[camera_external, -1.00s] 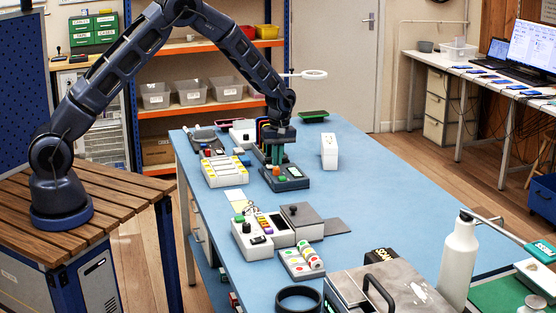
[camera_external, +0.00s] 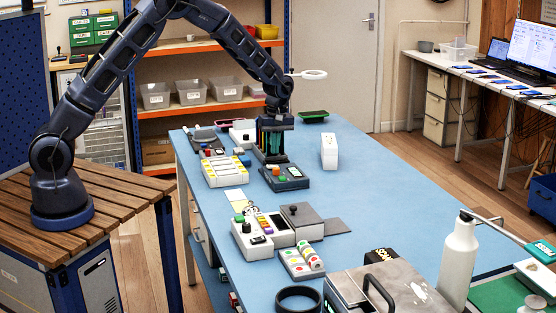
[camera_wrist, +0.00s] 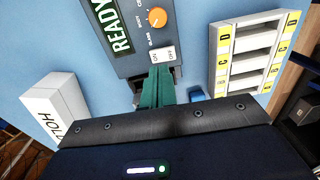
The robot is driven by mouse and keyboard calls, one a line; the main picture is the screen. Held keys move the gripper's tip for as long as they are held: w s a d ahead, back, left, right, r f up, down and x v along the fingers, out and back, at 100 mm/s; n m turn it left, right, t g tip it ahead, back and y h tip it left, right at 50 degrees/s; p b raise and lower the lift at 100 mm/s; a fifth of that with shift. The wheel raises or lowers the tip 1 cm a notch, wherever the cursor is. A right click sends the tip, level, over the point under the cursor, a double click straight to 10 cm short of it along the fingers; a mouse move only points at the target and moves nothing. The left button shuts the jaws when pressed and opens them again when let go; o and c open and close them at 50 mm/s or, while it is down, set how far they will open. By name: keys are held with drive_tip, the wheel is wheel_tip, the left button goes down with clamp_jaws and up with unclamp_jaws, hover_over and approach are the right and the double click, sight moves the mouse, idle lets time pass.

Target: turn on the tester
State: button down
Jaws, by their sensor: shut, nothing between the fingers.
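The tester (camera_external: 286,178) is a dark grey box on the blue table, with an orange knob and a small screen. In the wrist view the tester (camera_wrist: 130,25) is partly cut off at the top. Its screen (camera_wrist: 119,35) shows READY in green letters. Its white ON/OFF rocker switch (camera_wrist: 163,54) sits at the near edge; I cannot tell which side is pressed. My gripper (camera_wrist: 158,70) has green fingers, shut and empty, with tips just short of the switch in the picture. In the external view my gripper (camera_external: 270,158) is behind the tester, pointing down.
A white slotted tray with yellow labels (camera_external: 224,171) stands left of the tester. A white box marked HOLD (camera_wrist: 55,105) stands at the other side, seen also in the external view (camera_external: 329,152). A control box (camera_external: 262,237) is nearer the camera.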

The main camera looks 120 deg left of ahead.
wheel_tip(320, 180, up, 10)
drive_tip(key=f, duration=0.1)
drive_tip(key=w+d+r+m+t, duration=0.15)
drive_tip(key=d+r+m, duration=0.25)
drive_tip(key=d+r, duration=0.5)
drive_tip(key=w+d+r+m, duration=0.2)
drive_tip(key=d+r+m, duration=0.2)
drive_tip(key=d, duration=1)
drive_tip(key=w+d+r+m+t, duration=0.15)
drive_tip(key=d+r+m, duration=0.25)
drive_tip(key=d+r, duration=0.5)
drive_tip(key=s+d+r+m, duration=0.1)
drive_tip(key=s+d+m, duration=0.3)
drive_tip(key=d, duration=0.6)
drive_tip(key=s+d+r+m, duration=0.1)
drive_tip(key=s+d+m, duration=0.3)
drive_tip(key=d, duration=0.6)
drive_tip(key=s+d+f+m+t, duration=0.2)
drive_tip(key=s+d+m, duration=0.5)
drive_tip(key=s+d, duration=0.3)
drive_tip(key=shift+s+d+f, duration=0.15)
drive_tip(key=shift+s+f, duration=0.15)
drive_tip(key=shift+s, duration=0.8)
